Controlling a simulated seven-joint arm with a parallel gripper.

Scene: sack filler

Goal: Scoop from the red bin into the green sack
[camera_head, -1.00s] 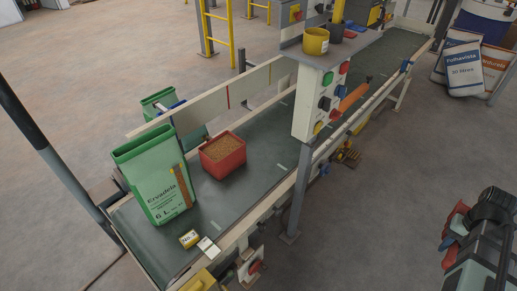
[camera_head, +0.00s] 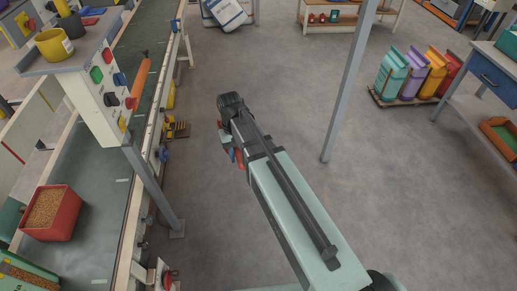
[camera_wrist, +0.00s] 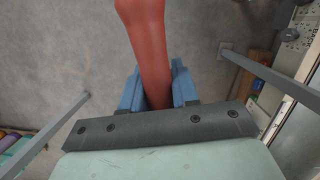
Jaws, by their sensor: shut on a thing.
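The red bin (camera_head: 55,222), full of brown grain, stands on the dark conveyor belt at the left of the head view. My gripper (camera_head: 233,156) is over the floor to the right of the conveyor, well apart from bin and sack. In the wrist view its blue fingers (camera_wrist: 158,88) are shut on a red handle (camera_wrist: 149,45). The handle's far end is out of frame, so I cannot see what it carries.
A control panel (camera_head: 103,78) on a grey post (camera_head: 155,185) stands at the conveyor's near side, between my gripper and the bin. Another post (camera_head: 346,85) rises behind my arm. Coloured sacks (camera_head: 412,75) stand at the right.

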